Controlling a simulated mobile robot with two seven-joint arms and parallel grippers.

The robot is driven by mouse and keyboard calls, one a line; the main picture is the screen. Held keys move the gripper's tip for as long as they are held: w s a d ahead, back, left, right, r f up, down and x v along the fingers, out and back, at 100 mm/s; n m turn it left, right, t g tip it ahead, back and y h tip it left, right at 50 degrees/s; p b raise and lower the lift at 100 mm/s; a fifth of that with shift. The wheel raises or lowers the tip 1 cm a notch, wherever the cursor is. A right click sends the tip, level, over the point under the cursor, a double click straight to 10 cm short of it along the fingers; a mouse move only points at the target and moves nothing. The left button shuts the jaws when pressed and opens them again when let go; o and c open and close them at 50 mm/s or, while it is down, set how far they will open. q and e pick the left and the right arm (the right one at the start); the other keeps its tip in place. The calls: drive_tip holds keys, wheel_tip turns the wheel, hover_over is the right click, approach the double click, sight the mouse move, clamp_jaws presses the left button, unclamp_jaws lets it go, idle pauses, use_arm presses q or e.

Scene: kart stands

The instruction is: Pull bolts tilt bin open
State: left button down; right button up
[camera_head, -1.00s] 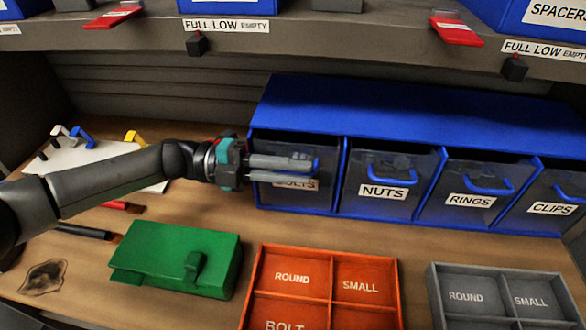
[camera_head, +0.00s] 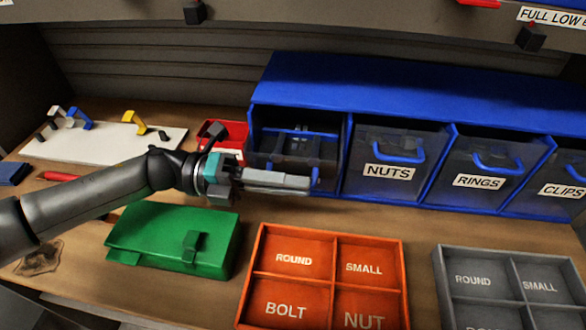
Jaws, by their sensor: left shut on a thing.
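The bolts bin (camera_head: 277,158) is the leftmost bin of the blue cabinet (camera_head: 400,85). Its front is tilted outward and its top is open, with dark contents partly visible inside. Its label is hidden behind my gripper. My left gripper (camera_head: 312,182) comes in from the left and is shut on the blue handle of the bolts bin, of which only a small part shows at the fingertips. My right gripper is not in view.
The nuts bin (camera_head: 385,165), rings bin (camera_head: 482,167) and clips bin (camera_head: 560,180) are shut. A green case (camera_head: 165,235), an orange tray (camera_head: 328,240) and a grey tray (camera_head: 500,262) lie in front. A white board (camera_head: 95,142) and a red container (camera_head: 228,134) are at the left.

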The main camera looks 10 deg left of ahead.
use_arm(q)
drive_tip(key=shift+s+f+m, duration=0.4)
drive_tip(key=shift+f, duration=0.05)
drive_tip(key=c, duration=1.2)
unclamp_jaws()
drive_tip(key=shift+o, duration=1.4)
drive_tip(key=shift+w, duration=0.1)
drive_tip(key=shift+r, duration=0.1)
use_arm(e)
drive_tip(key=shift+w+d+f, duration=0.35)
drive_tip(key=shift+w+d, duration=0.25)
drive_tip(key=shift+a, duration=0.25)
use_arm(q)
drive_tip(key=a+b, duration=0.1)
drive_tip(key=a, duration=1.4)
drive_tip(key=shift+a, duration=0.15)
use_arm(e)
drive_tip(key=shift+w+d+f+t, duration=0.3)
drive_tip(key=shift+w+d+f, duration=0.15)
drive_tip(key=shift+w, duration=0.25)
